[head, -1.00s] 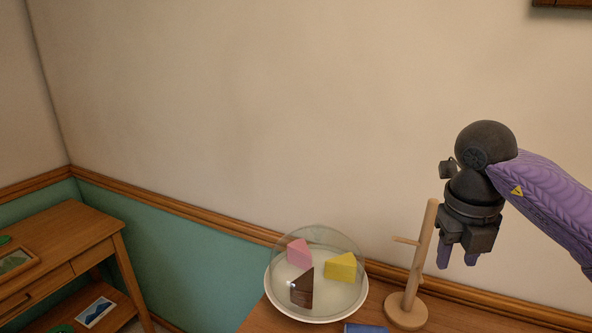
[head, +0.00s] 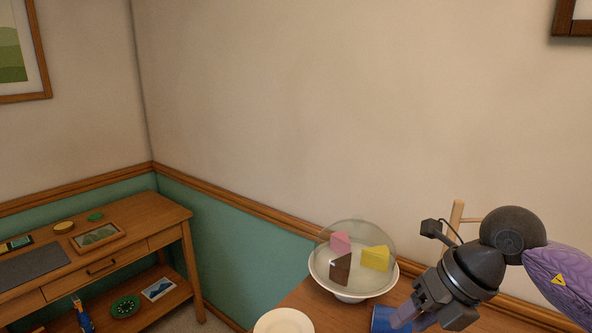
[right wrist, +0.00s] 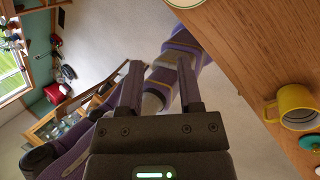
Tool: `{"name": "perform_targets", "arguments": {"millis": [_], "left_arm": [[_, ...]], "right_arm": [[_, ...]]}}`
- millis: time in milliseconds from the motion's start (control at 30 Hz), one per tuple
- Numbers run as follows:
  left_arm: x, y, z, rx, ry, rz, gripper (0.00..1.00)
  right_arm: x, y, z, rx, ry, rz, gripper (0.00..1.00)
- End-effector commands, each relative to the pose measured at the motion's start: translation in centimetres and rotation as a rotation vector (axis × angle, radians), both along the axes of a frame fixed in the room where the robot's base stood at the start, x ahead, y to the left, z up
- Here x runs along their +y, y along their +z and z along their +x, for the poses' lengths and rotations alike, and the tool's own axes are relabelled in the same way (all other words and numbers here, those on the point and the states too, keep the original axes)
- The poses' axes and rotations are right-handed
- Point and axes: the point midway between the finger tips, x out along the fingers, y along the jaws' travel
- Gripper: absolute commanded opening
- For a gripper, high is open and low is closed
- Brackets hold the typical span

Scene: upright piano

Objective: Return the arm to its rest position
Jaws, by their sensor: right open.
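My right gripper (head: 415,319) is at the lower right of the head view, on my purple arm, tilted with its fingers pointing down and left. It is low over the wooden top, in front of a wooden peg stand (head: 457,215) that it partly hides. In the right wrist view its two fingers (right wrist: 160,88) stand apart with nothing held between them. My left gripper is in neither view.
A glass dome (head: 354,232) covers pink, yellow and brown wedges on a white stand, left of my gripper. A white plate (head: 284,322) and blue object (head: 382,318) are near. A yellow mug (right wrist: 297,106) shows in the wrist view. A side table (head: 160,222) stands left.

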Motion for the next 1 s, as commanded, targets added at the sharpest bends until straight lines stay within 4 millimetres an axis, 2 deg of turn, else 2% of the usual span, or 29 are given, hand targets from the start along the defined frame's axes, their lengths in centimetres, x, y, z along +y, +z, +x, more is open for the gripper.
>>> {"name": "perform_targets", "arguments": {"millis": [67, 167, 200, 233, 300, 367, 400, 467, 500, 567, 600, 700, 800, 900, 1000], "left_arm": [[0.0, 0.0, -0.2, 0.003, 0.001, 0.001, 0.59], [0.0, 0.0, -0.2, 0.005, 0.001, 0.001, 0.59], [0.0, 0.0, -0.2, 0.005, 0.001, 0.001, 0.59], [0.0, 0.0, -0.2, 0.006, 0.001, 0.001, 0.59], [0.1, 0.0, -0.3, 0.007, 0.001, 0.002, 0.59], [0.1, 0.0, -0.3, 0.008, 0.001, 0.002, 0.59], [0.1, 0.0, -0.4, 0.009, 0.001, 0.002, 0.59], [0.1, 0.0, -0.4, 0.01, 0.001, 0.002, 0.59], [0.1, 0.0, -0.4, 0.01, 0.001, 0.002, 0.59], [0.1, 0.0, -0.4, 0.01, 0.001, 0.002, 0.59], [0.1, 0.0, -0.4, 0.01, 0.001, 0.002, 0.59], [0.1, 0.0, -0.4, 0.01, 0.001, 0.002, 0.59], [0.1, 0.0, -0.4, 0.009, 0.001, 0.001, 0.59], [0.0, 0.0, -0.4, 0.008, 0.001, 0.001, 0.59], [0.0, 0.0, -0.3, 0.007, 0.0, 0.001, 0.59]], "right_arm": [[3.9, -0.3, -0.4, -0.024, 0.065, 0.168, 0.46], [9.8, 0.6, -1.3, -0.061, 0.119, 0.489, 0.46], [12.3, 1.7, -1.9, -0.075, 0.115, 0.669, 0.46], [13.9, 2.8, -2.2, -0.085, 0.092, 0.817, 0.46], [15.9, 5.8, -2.3, -0.093, -0.055, 1.194, 0.46], [15.0, 7.7, -1.2, -0.08, -0.315, 1.505, 0.46], [13.2, 7.5, -0.1, -0.061, -0.551, 1.666, 0.46], [9.6, 4.9, 1.2, -0.008, -0.97, 1.81, 0.46], [7.2, 1.8, 1.3, 0.042, -1.267, 1.833, 0.46], [4.7, -3.1, 0.2, 0.122, -1.644, 1.778, 0.46], [3.6, -6.0, -1.0, 0.175, -1.842, 1.709, 0.46], [2.3, -11.7, -5.0, 0.3, -2.218, 1.494, 0.46], [2.1, -15.6, -9.4, 0.42, -2.48, 1.255, 0.46], [2.3, -18.3, -13.9, 0.537, -2.67, 1.004, 0.46], [2.8, -19.9, -18.5, 0.653, -2.807, 0.745, 0.46]]}}
